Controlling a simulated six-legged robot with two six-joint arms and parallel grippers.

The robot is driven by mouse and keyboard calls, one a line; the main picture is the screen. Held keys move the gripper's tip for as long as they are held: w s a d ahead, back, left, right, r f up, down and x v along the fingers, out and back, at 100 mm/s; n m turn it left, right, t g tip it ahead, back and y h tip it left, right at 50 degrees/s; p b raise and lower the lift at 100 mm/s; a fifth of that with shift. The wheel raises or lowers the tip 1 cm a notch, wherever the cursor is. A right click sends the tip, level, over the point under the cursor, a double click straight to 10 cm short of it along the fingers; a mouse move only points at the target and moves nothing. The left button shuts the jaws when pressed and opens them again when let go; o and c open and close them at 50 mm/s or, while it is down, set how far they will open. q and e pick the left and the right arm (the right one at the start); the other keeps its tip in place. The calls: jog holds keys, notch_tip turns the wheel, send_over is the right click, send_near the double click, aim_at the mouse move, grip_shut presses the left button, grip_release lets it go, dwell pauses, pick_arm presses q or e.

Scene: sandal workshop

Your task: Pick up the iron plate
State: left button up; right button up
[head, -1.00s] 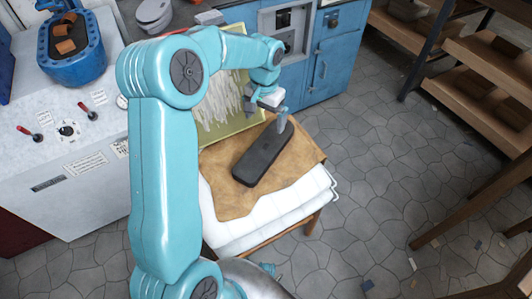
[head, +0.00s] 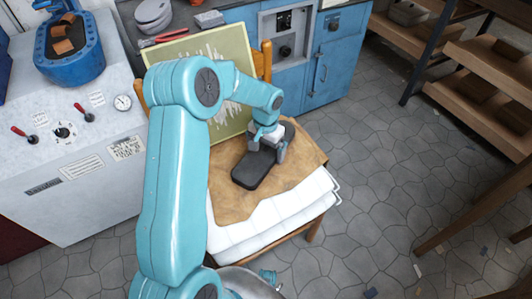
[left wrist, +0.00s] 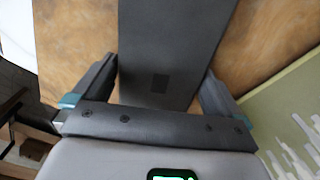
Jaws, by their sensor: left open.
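The iron plate (head: 254,172) is a dark, flat slab with rounded corners, lying on a brown leather sheet on a chair seat. My left gripper (head: 268,147) is over the plate's far part in the head view and hides some of it. In the left wrist view the gripper (left wrist: 159,66) is open, with one finger on each side of the plate (left wrist: 168,35). I see no clear grip on the plate. My right gripper is not in view.
The brown leather (head: 231,203) lies over a white padded seat (head: 262,232). A green panel with pale streaks (head: 236,62) stands behind it. A white machine (head: 75,195) is at left and a blue cabinet (head: 340,70) behind.

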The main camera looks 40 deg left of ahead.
pick_arm(q)
jog(key=shift+r, duration=0.1)
jog(key=c, duration=1.6)
jog(key=shift+w+r, duration=0.1)
jog(key=shift+c, duration=0.8)
